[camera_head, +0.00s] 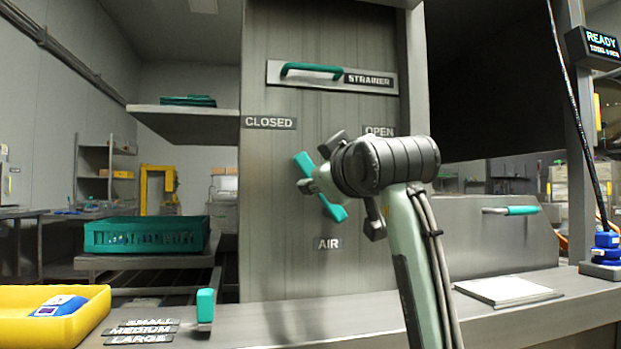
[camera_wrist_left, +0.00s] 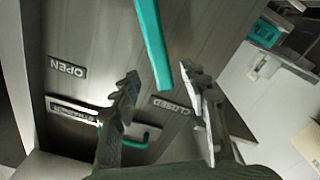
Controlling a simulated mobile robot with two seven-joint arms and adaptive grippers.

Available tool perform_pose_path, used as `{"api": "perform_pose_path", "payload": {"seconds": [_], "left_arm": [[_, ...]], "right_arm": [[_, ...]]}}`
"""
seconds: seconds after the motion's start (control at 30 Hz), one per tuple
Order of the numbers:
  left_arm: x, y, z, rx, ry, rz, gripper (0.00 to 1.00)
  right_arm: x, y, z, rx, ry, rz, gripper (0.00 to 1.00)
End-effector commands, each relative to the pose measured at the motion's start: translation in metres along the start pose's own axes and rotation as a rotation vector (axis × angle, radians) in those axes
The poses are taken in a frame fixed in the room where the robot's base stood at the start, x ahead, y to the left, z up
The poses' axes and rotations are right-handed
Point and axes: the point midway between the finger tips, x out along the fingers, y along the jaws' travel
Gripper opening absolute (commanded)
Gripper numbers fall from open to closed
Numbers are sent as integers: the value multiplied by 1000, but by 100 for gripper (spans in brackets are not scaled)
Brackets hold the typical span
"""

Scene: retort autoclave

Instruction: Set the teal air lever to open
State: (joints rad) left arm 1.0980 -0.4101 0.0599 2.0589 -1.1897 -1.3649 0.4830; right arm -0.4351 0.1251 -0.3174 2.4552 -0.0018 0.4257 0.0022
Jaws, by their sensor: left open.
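The teal air lever (camera_head: 303,168) is on the grey upright panel above the AIR label (camera_head: 327,243). It is tilted, its upper end leaning up-left toward the CLOSED label (camera_head: 269,122). The OPEN label (camera_head: 379,131) is up-right of it. My left gripper (camera_head: 352,182) is open in front of the lever and hides part of its middle. In the left wrist view, the lever (camera_wrist_left: 152,40) comes down from the top, its end between my spread fingertips (camera_wrist_left: 160,78). I cannot tell if either finger touches it. My right gripper is not in view.
A STRAINER plate with a teal handle (camera_head: 312,69) is above the lever. A teal-topped lever (camera_head: 205,305) stands on the counter beside SMALL, MEDIUM and LARGE labels. A yellow bin (camera_head: 90,305) is at left, a teal crate (camera_head: 147,235) behind it. A white pad (camera_head: 507,290) lies right.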

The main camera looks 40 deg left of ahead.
Motion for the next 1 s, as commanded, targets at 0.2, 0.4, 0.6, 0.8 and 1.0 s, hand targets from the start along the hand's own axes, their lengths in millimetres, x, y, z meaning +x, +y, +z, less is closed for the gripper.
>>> {"api": "perform_pose_path", "payload": {"seconds": [0.2,0.4,0.6,0.8,1.0], "left_arm": [[36,0,0,0,-3,-2,45],[60,0,0,1,-2,-1,45],[68,0,0,-1,-1,1,45],[67,0,0,0,-1,0,41],[67,0,0,0,-1,0,16]], "right_arm": [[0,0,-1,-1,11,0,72],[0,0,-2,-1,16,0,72],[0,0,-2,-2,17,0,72],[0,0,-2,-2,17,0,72],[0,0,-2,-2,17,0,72]]}}
